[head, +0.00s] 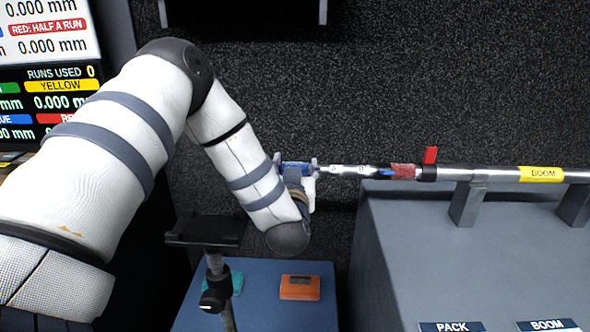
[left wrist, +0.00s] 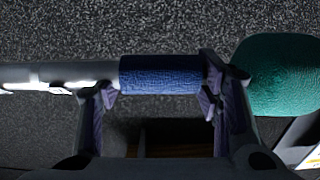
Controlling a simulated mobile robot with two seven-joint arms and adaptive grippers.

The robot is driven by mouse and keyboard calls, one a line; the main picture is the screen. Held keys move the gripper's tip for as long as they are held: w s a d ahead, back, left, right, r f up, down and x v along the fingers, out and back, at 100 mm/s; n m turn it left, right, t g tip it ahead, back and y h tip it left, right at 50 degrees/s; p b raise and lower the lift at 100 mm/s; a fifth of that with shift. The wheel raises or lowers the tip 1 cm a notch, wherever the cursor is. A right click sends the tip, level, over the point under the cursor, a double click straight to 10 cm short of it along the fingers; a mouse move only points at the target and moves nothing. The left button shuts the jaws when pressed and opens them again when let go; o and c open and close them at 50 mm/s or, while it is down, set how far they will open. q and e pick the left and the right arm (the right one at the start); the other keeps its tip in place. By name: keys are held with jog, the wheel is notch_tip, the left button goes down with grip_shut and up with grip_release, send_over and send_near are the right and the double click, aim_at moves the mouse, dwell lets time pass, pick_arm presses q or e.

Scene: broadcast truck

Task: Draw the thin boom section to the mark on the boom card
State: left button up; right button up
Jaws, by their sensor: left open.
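The boom pole (head: 500,174) lies level across supports on a grey case, with a yellow BOOM label. A red lever (head: 430,155) stands up near a red sleeve (head: 403,171). The thin section (head: 350,169) with white marks runs left from there. Its blue sleeve (head: 296,168) is at my left gripper (head: 297,170). In the left wrist view, the blue sleeve (left wrist: 160,74) lies between the open fingers of the left gripper (left wrist: 155,95). The fingers stand apart at the sleeve's two ends. The boom card (head: 546,325) is cut off at the bottom edge. My right gripper is out of view.
The grey case (head: 450,260) fills the right. A blue table (head: 260,315) holds an orange box (head: 300,287) and a teal thing. A dark stand (head: 207,232) rises before it. A screen (head: 48,95) is at left. A green rounded thing (left wrist: 280,74) is beyond one finger.

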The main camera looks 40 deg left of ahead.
pick_arm(q)
jog(key=v, duration=1.2)
